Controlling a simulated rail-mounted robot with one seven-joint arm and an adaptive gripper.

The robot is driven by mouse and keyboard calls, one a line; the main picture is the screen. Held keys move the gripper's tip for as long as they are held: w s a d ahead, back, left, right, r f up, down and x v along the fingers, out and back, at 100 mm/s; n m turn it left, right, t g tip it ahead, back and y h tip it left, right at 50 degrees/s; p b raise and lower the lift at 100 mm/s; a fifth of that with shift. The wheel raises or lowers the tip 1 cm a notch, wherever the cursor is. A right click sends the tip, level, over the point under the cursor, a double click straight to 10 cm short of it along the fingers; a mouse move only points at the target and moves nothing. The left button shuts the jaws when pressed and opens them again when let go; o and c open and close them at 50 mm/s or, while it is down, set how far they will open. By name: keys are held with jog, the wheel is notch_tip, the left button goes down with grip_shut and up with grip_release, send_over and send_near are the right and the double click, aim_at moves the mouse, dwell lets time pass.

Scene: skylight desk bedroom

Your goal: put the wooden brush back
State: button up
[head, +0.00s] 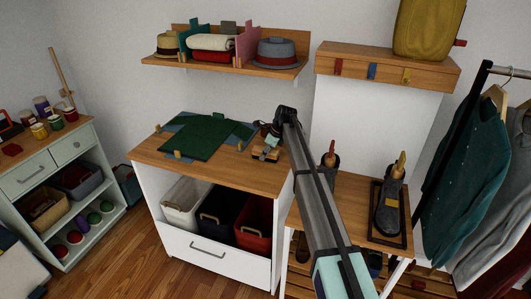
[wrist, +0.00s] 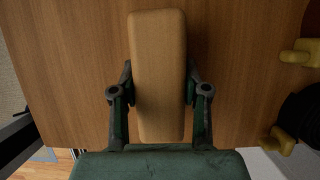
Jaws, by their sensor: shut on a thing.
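The wooden brush shows in the wrist view as a light tan, rounded block (wrist: 158,50), upright in the picture between the two dark fingers of my gripper (wrist: 158,98). The fingers are shut on its sides. In the head view, my gripper (head: 267,148) is over the right part of the wooden top of the white cabinet (head: 215,165). A small tan part of the brush (head: 263,157) shows below the gripper. Its underside is hidden, and I cannot tell whether it touches the top.
A lower wooden bench (head: 350,192) with dark shoes (head: 388,215) stands right. A wall shelf (head: 225,64) with hats hangs above. Open bins (head: 188,203) sit below the top.

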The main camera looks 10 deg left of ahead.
jog(key=shift+f, duration=0.1)
jog(key=o, duration=1.2)
jog(key=b+v, duration=0.2)
jog(key=v, duration=1)
jog(key=shift+b, duration=0.3)
